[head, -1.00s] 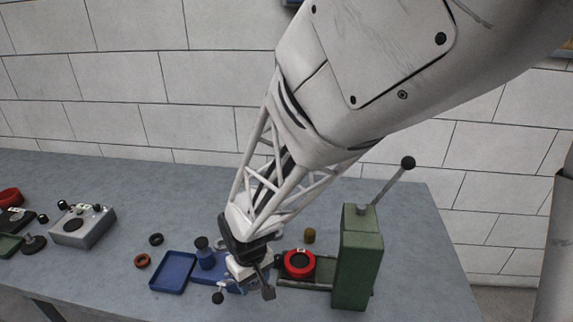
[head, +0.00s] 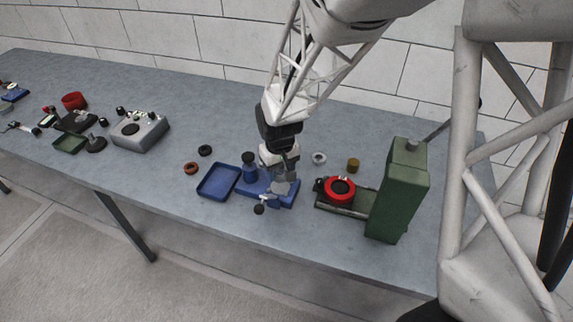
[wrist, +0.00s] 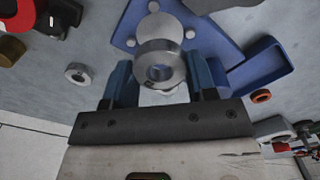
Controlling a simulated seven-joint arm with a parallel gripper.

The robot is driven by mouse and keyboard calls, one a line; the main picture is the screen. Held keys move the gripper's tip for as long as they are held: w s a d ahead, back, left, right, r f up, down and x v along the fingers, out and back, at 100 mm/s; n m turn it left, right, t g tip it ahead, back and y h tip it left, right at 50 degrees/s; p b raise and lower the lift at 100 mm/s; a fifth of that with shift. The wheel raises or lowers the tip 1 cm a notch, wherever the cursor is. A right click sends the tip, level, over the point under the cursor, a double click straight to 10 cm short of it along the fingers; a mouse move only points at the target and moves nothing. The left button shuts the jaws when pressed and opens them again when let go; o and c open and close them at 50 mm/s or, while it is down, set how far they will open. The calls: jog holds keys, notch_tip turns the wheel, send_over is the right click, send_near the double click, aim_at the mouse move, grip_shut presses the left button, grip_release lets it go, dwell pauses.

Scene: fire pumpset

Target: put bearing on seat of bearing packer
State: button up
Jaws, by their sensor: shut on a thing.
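My gripper (wrist: 160,82) is shut on a silver metal ring, the bearing (wrist: 160,64), held between its two blue fingertips. The blue bearing packer (wrist: 205,40) shows beyond the fingers in the wrist view, with a round silver seat (wrist: 160,28) and pale bolt heads on its base. The bearing overlaps the near side of the seat there; I cannot tell if they touch. In the head view my gripper (head: 281,182) points down over the right part of the packer's blue base (head: 252,187). The bearing and the seat are hidden or too small to make out there.
A blue tray (head: 218,181) adjoins the packer's left side. A green press (head: 397,190) with a red ring (head: 340,189) stands to the right. A pale ring (head: 319,158) and a brass cylinder (head: 353,165) lie behind. A grey control box (head: 139,132) is far left.

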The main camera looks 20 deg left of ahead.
aim_at(280, 187)
jog(key=shift+w+a+f, duration=0.1)
dwell(0.4)
jog(key=shift+f, duration=1.65)
jog(key=shift+f, duration=0.6)
jog(key=o, duration=1)
jog(key=shift+o, duration=0.2)
jog(key=shift+r, duration=0.1)
notch_tip(280, 187, up, 13)
jog(key=shift+r, duration=0.1)
